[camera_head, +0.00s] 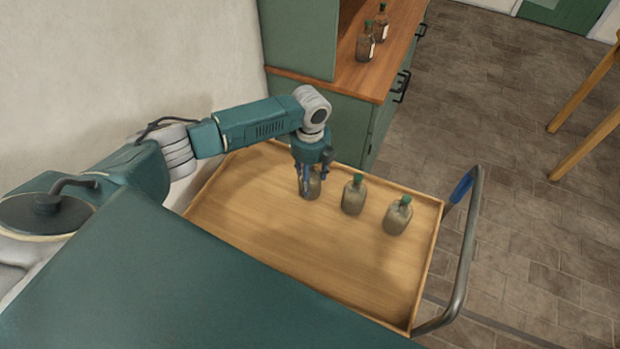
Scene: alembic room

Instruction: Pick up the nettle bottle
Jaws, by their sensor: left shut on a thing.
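Three small glass bottles with brownish contents stand in a row on the wooden tray top of a cart (270,236). My left gripper (309,184) points down over the leftmost bottle (314,188) and is shut on it. The gripper hides this bottle's top and part of its body. The middle bottle (353,197) and the right bottle (397,217) have green caps and stand upright, apart from the gripper. I cannot read any labels, so I cannot tell which bottle is nettle. My right gripper is not in view.
A green cabinet (345,125) with a wooden top stands behind the cart. Two dark bottles (366,42) stand on it. The cart has a raised rim and a metal handle (468,250) at the right. The tray's front area is bare. Wooden legs (585,95) stand at the upper right.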

